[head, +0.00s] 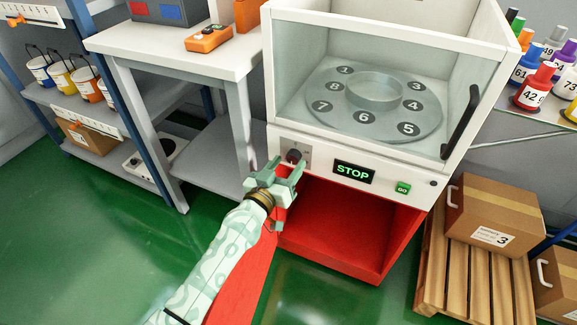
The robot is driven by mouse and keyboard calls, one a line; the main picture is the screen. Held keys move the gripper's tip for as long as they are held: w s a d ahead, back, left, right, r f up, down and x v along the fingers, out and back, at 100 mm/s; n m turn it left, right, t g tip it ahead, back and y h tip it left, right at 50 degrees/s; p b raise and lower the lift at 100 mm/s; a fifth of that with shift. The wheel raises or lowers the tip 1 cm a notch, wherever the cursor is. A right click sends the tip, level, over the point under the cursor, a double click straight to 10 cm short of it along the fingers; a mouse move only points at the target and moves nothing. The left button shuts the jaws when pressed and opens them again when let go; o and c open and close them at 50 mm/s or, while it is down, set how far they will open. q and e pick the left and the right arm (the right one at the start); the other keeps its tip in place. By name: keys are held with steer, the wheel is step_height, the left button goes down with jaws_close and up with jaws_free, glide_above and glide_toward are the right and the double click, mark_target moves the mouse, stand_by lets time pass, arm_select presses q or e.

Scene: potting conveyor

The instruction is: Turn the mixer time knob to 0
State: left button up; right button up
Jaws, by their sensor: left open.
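The mixer (390,172) stands at the centre, a white cabinet with a clear-walled chamber above and a red open lower bay. Its time knob (293,155) is a small dark round knob on a grey plate at the left of the front panel. The knob's markings are too small to read. My left gripper (284,167) is open, its fingertips just below the knob and at either side of it; I cannot tell whether they touch it. The display (352,173) reads STOP, and a green GO button (403,188) sits to its right. My right gripper is not in view.
A white bench (150,42) stands left of the mixer with an orange device (208,38) on it. A shelf with buckets (60,78) is at the far left. A carton (495,215) on a pallet and numbered bottles (533,88) are at right. Green floor is clear at lower left.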

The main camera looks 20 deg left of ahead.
arm_select(q)
steer(key=shift+w, duration=0.35)
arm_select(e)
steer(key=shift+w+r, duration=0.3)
arm_select(q)
steer(key=c, duration=1)
